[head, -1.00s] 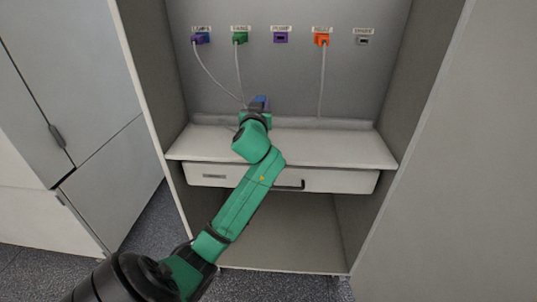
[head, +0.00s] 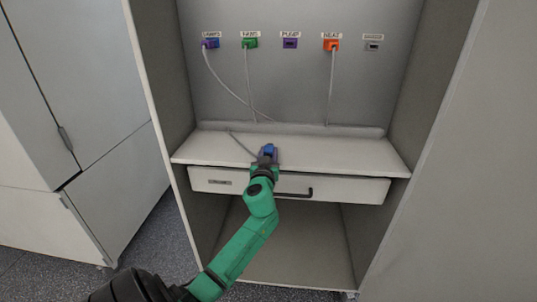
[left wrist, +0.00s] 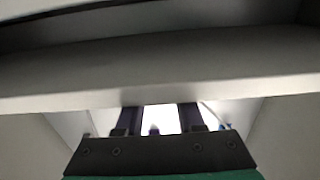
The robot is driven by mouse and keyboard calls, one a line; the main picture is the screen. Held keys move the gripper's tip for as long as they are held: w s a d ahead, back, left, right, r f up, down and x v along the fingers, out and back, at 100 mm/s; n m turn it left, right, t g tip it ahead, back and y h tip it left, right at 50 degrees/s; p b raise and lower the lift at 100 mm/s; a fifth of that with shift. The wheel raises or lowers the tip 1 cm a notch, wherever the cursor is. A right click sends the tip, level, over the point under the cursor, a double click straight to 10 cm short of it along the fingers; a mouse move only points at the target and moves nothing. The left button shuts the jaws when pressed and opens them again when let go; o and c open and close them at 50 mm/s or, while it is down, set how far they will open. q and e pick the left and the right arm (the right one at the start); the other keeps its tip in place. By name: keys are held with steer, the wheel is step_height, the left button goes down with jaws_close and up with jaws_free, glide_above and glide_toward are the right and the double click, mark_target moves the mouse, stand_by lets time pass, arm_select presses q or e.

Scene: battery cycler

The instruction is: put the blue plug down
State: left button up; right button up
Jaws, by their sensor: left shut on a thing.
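The blue plug (head: 269,149) is between the fingers of my left gripper (head: 268,155) in the head view, near the front edge of the white shelf (head: 335,150). My left gripper is shut on it. A grey cable runs from it back to the left across the shelf. I cannot tell whether the plug touches the shelf. In the left wrist view the two dark fingers (left wrist: 160,118) show against a bright gap, and the plug is not clear there. My right gripper is not in view.
Labelled sockets line the back panel: a blue and purple one (head: 211,43), a green plug (head: 250,43), a purple socket (head: 290,43), an orange plug (head: 331,45) and a grey socket (head: 373,47). A drawer (head: 345,188) is under the shelf. The shelf's right part is clear.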

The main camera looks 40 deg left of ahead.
arm_select(q)
steer(key=o, duration=1)
